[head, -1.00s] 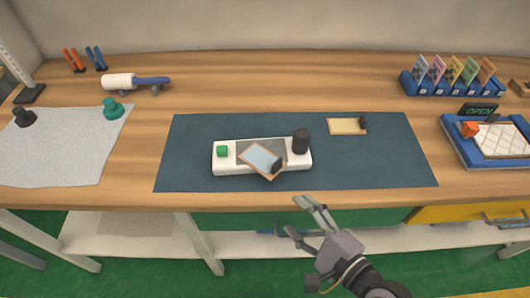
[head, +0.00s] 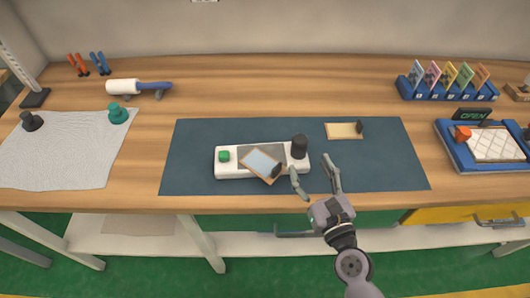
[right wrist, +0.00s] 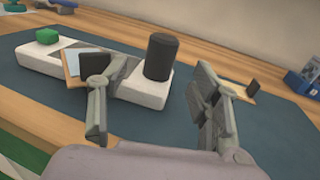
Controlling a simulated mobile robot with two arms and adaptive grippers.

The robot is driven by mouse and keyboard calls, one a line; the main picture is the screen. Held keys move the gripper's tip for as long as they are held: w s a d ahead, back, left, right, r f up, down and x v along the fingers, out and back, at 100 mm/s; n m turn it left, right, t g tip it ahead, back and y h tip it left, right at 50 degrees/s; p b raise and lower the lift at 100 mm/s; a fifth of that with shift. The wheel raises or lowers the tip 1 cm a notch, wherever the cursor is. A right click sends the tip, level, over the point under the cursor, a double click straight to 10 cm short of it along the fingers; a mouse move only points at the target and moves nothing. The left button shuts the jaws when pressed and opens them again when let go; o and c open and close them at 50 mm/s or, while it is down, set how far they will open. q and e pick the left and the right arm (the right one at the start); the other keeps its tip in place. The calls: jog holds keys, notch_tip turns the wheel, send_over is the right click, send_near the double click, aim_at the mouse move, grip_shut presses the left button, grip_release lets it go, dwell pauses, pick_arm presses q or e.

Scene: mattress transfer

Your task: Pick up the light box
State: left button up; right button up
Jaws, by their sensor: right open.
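The light box is most likely the white box (head: 233,170) on the dark mat; no label shows. It has a green button (head: 224,156) at its left end and a black cylinder (head: 300,146) at its right end. A tilted framed plate (head: 259,164) with a dark clip lies across its middle. My right gripper (head: 311,168) is open and empty at the box's right end, close to the mat's front edge. In the right wrist view, the white box (right wrist: 140,91) lies beyond the left finger, which hides part of it. My left gripper is not in view.
A small tan plate (head: 343,131) with a dark clip lies on the mat (head: 390,165), behind and right of my gripper. A blue tray (head: 455,155) is at the right, a card rack (head: 448,92) behind it. A grey cloth (head: 60,160) lies left.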

aim_at(303, 150)
jog(key=x, duration=0.3)
jog(key=shift+w+a+r+p, duration=0.1)
jog(key=shift+w+p, duration=0.35)
jog(key=shift+w, duration=0.1)
jog(key=x, duration=0.3)
jog(key=shift+w+p, duration=0.25)
jog(key=shift+p, duration=0.15)
jog(key=shift+w+a, duration=0.1)
jog(key=shift+w, duration=0.3)
jog(key=shift+s, duration=0.1)
grip_shut()
